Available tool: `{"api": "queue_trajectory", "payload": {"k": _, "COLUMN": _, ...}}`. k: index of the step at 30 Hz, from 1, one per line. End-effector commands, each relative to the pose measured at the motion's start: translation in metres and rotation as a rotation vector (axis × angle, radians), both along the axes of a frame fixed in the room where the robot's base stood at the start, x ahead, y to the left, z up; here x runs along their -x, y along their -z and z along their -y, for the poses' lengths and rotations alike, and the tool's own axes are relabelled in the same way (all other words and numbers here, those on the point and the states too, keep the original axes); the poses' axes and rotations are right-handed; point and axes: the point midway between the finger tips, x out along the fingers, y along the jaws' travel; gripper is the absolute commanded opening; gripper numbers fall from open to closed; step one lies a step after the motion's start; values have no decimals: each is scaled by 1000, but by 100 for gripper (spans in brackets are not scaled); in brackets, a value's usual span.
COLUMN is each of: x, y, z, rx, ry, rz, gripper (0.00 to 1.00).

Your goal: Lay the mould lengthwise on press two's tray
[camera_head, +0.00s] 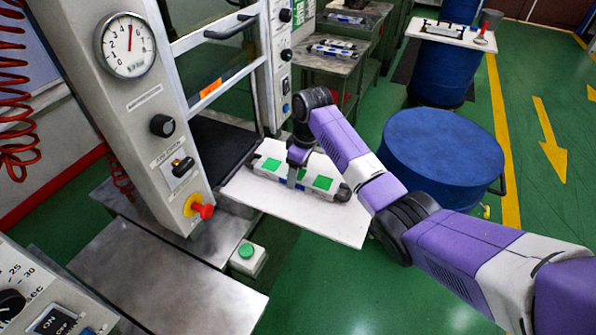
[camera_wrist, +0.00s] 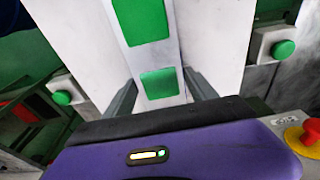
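The mould (camera_head: 270,165) is a long white block with green patches and dark ends. It is over the white tray (camera_head: 290,211) in front of the nearest press, running roughly along the tray's longer visible edge. I cannot tell whether it rests fully on it. My gripper (camera_head: 294,180) points down at the mould's middle. In the wrist view, the mould (camera_wrist: 146,58) lies between the two dark fingers of my gripper (camera_wrist: 158,85); they look flush with its sides, so it appears shut on the mould. The mould's near part is hidden by my gripper body.
The press column (camera_head: 150,100) with gauge and red knob (camera_head: 205,211) stands left of the tray. A green button box (camera_head: 247,257) is close to the tray's front-left corner. A blue drum (camera_head: 440,150) stands to the right. Other moulds (camera_head: 332,50) lie on a rear bench.

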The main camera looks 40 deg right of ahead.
Motion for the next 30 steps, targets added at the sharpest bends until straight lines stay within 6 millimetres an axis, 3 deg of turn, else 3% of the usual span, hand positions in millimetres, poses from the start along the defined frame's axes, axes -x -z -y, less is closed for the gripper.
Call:
{"api": "queue_trajectory", "payload": {"k": 1, "x": -1, "y": -2, "z": 0, "rx": 1, "ry": 0, "rz": 3, "gripper": 77}}
{"api": "queue_trajectory", "payload": {"k": 3, "x": -1, "y": -1, "z": 0, "rx": 1, "ry": 0, "rz": 1, "gripper": 89}}
{"api": "queue_trajectory", "payload": {"k": 14, "x": 1, "y": -2, "z": 0, "rx": 0, "ry": 0, "rz": -2, "gripper": 89}}
{"api": "queue_trajectory", "payload": {"k": 30, "x": 10, "y": -73, "z": 4, "rx": 1, "ry": 0, "rz": 0, "gripper": 89}}
